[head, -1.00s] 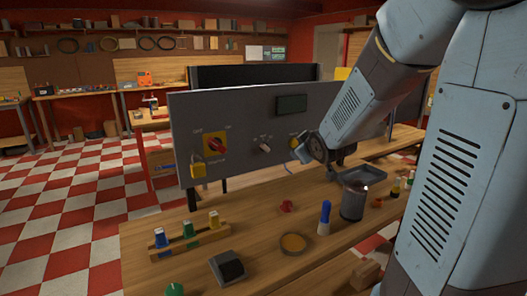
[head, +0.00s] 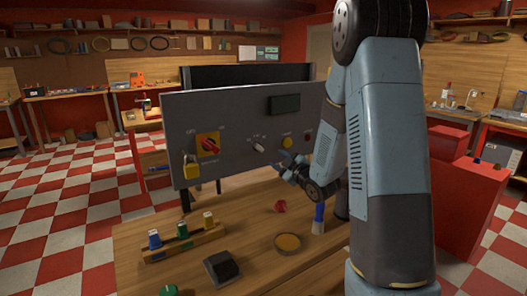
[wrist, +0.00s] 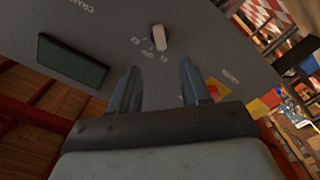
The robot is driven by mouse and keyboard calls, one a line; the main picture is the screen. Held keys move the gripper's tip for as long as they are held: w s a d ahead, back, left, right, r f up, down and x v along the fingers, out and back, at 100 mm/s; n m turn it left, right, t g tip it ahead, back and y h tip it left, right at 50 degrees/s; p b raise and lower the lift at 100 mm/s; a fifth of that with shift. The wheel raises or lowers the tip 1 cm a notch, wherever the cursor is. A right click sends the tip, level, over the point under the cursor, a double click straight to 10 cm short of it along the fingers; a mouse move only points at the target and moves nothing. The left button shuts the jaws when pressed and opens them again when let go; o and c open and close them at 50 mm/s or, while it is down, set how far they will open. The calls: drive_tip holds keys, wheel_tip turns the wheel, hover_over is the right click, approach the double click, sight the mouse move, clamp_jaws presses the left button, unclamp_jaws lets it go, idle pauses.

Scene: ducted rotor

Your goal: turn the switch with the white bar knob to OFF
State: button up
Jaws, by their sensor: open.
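The switch with the white bar knob (head: 258,146) sits on the grey upright panel (head: 232,105), between a red knob on a yellow plate and a yellow button. In the wrist view the white bar knob (wrist: 159,38) lies ahead of the fingertips, with small labels around it too blurred to read. My gripper (head: 284,170) is in front of the panel, just below and right of the knob. In the wrist view my gripper (wrist: 158,75) is open, with nothing between its fingers and apart from the knob.
A red rotary switch (head: 209,146) on a yellow plate has a yellow padlock (head: 191,171) hanging by it. A yellow button (head: 287,142) is close to the right of the knob. A dark display (head: 285,104) is above. A colored-handled rack and loose items stand on the bench.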

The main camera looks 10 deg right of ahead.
sight(260, 149)
drive_tip(key=x, duration=1.2)
drive_tip(key=shift+w, duration=0.1)
drive_tip(key=shift+f, duration=0.1)
clamp_jaws()
